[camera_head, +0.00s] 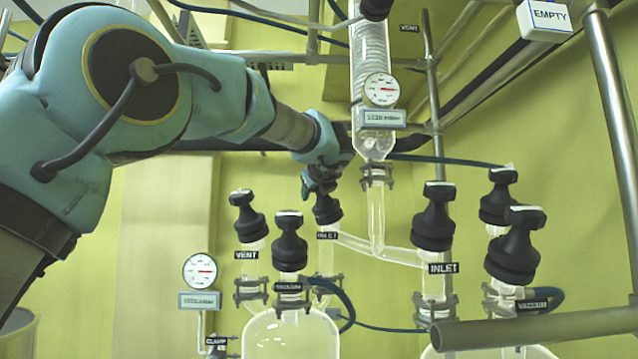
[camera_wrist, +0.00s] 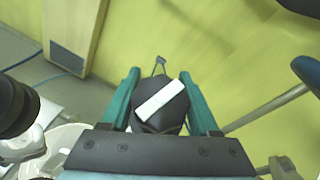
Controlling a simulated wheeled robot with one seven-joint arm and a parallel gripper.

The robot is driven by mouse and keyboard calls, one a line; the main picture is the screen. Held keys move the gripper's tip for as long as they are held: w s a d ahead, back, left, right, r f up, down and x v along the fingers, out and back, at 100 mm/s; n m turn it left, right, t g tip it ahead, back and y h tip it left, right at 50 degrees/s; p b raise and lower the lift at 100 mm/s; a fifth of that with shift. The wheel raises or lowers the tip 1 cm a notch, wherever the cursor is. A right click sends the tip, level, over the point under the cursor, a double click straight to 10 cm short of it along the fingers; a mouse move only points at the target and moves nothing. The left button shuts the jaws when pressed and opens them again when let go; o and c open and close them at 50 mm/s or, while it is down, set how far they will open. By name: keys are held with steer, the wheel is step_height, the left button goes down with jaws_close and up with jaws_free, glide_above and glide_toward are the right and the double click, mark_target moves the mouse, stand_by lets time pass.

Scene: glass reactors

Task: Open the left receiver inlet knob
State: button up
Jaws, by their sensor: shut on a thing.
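The left receiver inlet knob (camera_head: 327,208) is black and stands above the left "INLET" label (camera_head: 327,236) in the head view. My gripper (camera_head: 320,182) is at its top. In the wrist view the knob (camera_wrist: 160,108) sits between my two teal fingers (camera_wrist: 160,100), which are shut on it. A white bar on the knob's top lies diagonally, rising to the right. In the head view my gripper hides part of the knob's top.
Black knobs stand close by: the left vent knob (camera_head: 247,216), the left vacuum knob (camera_head: 289,243) and the right inlet knob (camera_head: 435,217). The glass column (camera_head: 370,60) with a gauge (camera_head: 381,90) hangs just right of my gripper. Glass tubing (camera_head: 376,215) joins the inlets.

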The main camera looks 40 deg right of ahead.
steer(key=shift+a+r+n+y+p, duration=0.1)
steer(key=shift+a+n+y+p, duration=0.05)
steer(key=shift+n+y+p, duration=0.9)
steer(key=shift+w+a+f+n+y+p, duration=0.15)
steer(key=shift+f+n+y+p, duration=0.05)
steer(key=shift+n+y+p, duration=0.45)
steer(key=shift+f, duration=0.1)
steer(key=o, duration=1.4)
steer(key=b+v, duration=0.3)
steer(key=v, duration=0.7)
steer(key=shift+s+a, duration=0.2)
steer(key=shift+s, duration=0.2)
